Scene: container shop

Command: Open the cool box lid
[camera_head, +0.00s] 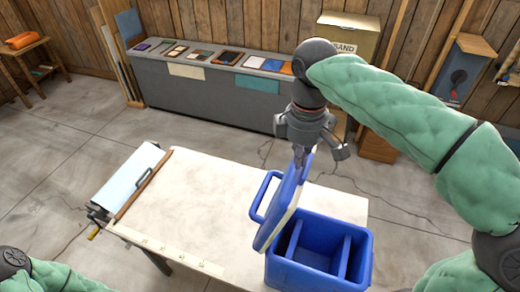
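The blue cool box (318,270) stands at the front right of the pale worktable. Its lid (284,202) is raised on the box's left side and stands steeply, nearly upright. The box's top is uncovered and shows compartments split by blue dividers. A blue handle (262,190) shows to the left of the lid. My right gripper (300,158) points down at the lid's upper edge, touching it or very close. Its fingertips are small and partly merge with the lid, so their opening is unclear. Only green-sleeved parts of my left arm show at bottom left; its gripper is out of view.
The worktable (205,200) is bare left of the box. A roll of pale sheet (127,180) is fixed at its left end. Behind stands a long grey counter (205,92) with flat samples, and a cardboard box (347,36). An orange item lies on a stool (30,47).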

